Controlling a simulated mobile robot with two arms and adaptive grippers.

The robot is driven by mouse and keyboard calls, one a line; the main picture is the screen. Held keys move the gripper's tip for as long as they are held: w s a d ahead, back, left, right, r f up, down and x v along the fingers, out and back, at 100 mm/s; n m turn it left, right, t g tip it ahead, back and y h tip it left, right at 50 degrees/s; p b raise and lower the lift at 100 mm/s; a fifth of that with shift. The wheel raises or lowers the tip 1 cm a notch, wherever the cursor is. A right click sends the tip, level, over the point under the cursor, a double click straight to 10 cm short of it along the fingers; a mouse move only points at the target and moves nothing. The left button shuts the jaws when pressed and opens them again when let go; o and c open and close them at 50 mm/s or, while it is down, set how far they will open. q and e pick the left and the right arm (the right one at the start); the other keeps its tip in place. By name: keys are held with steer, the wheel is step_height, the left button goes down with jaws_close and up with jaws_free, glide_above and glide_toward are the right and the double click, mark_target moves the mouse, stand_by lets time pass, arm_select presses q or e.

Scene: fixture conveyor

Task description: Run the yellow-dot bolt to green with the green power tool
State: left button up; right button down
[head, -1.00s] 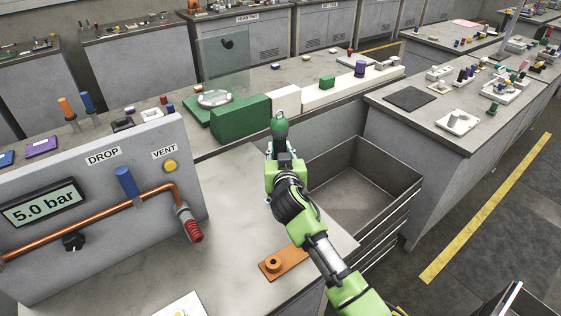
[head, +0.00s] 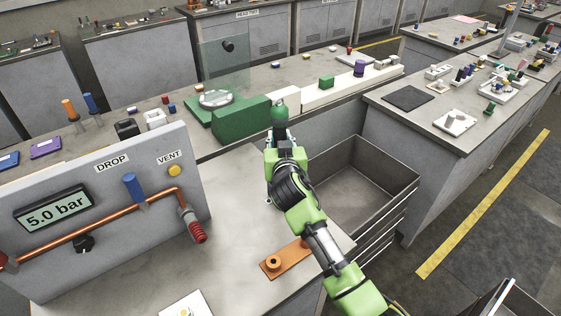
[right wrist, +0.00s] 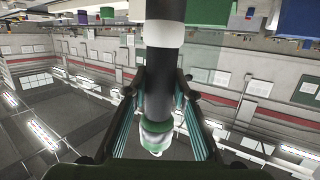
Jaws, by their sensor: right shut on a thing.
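My right gripper (head: 281,131) is shut on the green power tool (head: 279,110), whose rounded green top stands up beyond the fingers. In the right wrist view the tool shows as a dark cylinder (right wrist: 163,66) with white and green bands, between the two fingers of the right gripper (right wrist: 160,95). The gripper is above the near bench's right edge, by the grey bin, with the green housing behind it. I cannot make out the yellow-dot bolt. A white card with a yellow mark (head: 184,307) is partly cut off at the bottom. My left gripper is out of view.
A round pale fixture (head: 214,99) sits by the green housing (head: 228,117), near a clear shield. A gauge panel (head: 150,230) stands left. An orange plate (head: 294,257) lies on the near bench. The open grey bin (head: 365,185) is empty.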

mark_target(280, 129)
steer(key=shift+r+p, duration=1.15)
steer(key=shift+r, duration=0.7)
